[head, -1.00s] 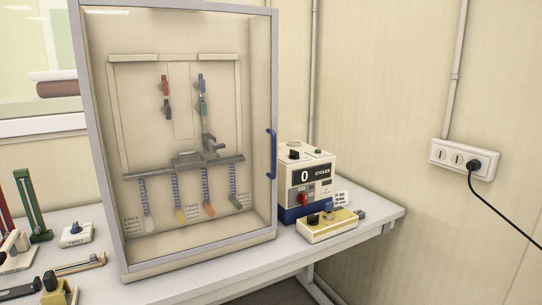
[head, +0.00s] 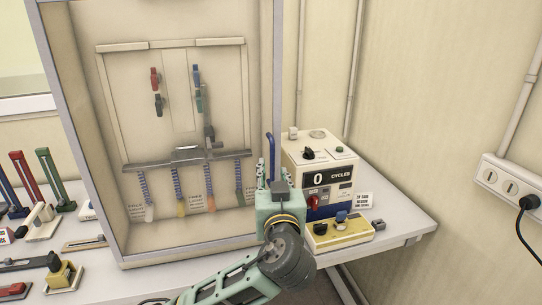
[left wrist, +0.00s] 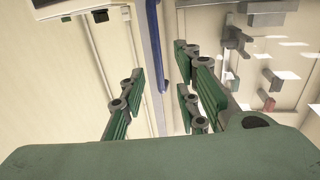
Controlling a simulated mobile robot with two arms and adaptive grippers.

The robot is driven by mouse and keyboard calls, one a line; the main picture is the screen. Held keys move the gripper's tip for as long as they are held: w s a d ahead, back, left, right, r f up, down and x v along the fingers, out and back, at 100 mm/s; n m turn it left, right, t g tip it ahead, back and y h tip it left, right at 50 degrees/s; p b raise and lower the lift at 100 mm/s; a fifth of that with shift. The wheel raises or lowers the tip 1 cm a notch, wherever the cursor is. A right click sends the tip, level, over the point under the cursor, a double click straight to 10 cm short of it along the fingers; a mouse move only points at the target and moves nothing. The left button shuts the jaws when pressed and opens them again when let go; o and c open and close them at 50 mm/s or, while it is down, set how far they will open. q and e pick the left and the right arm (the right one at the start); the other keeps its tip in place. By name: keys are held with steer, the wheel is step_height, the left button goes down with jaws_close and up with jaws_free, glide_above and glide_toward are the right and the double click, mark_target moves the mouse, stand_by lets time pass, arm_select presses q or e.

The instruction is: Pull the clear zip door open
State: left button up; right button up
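The clear door (head: 259,100) fronts a tall grey-framed cabinet and looks closed. Its blue handle (head: 269,150) stands upright at the door's right edge. My left gripper (head: 268,172) is at the handle's lower part, with its fingers pointing up and away. In the left wrist view the gripper (left wrist: 158,95) is open, and the blue handle (left wrist: 155,45) shows between its two green fingers. No contact can be made out. The handle's lower end is hidden by the gripper in the head view. My right gripper is not in view.
A cycle counter box (head: 320,165) and a yellow-topped control box (head: 342,232) stand on the table close right of my gripper. Several small fixtures, including a red one (head: 27,178), stand at left. A wall socket (head: 508,180) is at right.

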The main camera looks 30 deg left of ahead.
mark_target(272, 162)
arm_select(q)
steer(key=p+x, duration=0.3)
steer(key=x, duration=0.4)
steer(key=shift+w+a+r, duration=0.1)
steer(key=shift+w+r, duration=0.05)
steer(key=shift+w, duration=0.15)
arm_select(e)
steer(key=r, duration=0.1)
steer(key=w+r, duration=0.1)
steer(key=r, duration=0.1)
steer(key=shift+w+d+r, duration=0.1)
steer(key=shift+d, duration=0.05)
arm_select(q)
steer(key=shift+c, duration=0.5)
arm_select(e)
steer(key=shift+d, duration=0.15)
arm_select(q)
jaws_close()
